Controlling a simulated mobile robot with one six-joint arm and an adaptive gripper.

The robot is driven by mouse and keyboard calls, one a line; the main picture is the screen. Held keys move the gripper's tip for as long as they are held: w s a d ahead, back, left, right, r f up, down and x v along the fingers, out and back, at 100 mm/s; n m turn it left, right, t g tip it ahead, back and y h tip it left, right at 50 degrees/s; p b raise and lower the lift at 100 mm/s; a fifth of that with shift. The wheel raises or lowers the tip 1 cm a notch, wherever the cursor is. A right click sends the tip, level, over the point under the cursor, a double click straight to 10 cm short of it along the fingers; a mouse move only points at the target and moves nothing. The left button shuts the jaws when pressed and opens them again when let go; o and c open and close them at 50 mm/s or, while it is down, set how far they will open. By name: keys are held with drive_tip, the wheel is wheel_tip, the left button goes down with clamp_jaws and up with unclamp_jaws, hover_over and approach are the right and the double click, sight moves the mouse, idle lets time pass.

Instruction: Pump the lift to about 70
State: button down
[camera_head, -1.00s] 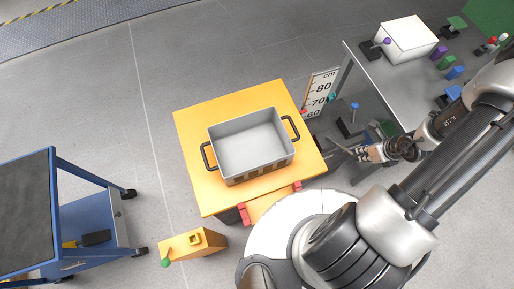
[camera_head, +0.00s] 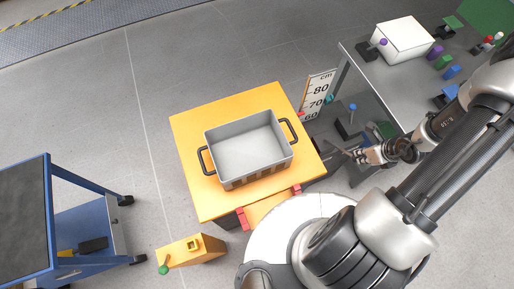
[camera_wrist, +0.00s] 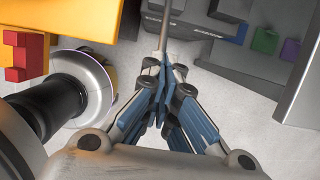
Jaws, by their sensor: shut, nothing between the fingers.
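The lift has a yellow platform (camera_head: 190,130) carrying a grey bin (camera_head: 225,133) with dark handles. A white cm scale (camera_head: 318,92) stands behind its right corner, with 60, 70 and 80 visible. A small red marker (camera_head: 301,114) shows at the platform edge near the 60 mark; its exact reading is unclear. My gripper (camera_head: 343,152) is to the right of the platform, low down. In the wrist view my gripper (camera_wrist: 164,95) is shut and empty. A thin grey rod (camera_wrist: 165,28) runs away just beyond the fingertips; I cannot tell whether they touch it.
A yellow box (camera_head: 205,252) with a green knob (camera_head: 164,270) stands at the front left. A blue cart (camera_head: 60,190) is at far left. A grey table (camera_head: 390,85) with a white box (camera_head: 404,38) is at right. A blue-knobbed lever (camera_head: 352,108) stands beside it.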

drive_tip(key=s+f+b, duration=0.1)
drive_tip(key=b, duration=0.1)
drive_tip(key=s+d+f+b, duration=0.1)
drive_tip(key=f+b, duration=0.1)
drive_tip(key=shift+s, duration=0.1)
idle(0.5)
drive_tip(key=shift+r, duration=0.1)
drive_tip(key=shift+w+a+r+p, duration=0.15)
drive_tip(key=shift+w+r+p, duration=0.25)
drive_tip(key=shift+r+p, duration=0.4)
drive_tip(key=shift+w+a+r+p, duration=0.2)
drive_tip(key=shift+w+r+p, duration=0.15)
drive_tip(key=shift+r+p, duration=0.45)
drive_tip(key=shift+w+a+r+p, duration=0.15)
drive_tip(key=shift+w+r+p, duration=0.25)
drive_tip(key=shift+r+p, duration=0.4)
drive_tip(key=shift+f+b, duration=0.15)
drive_tip(key=shift+b, duration=0.3)
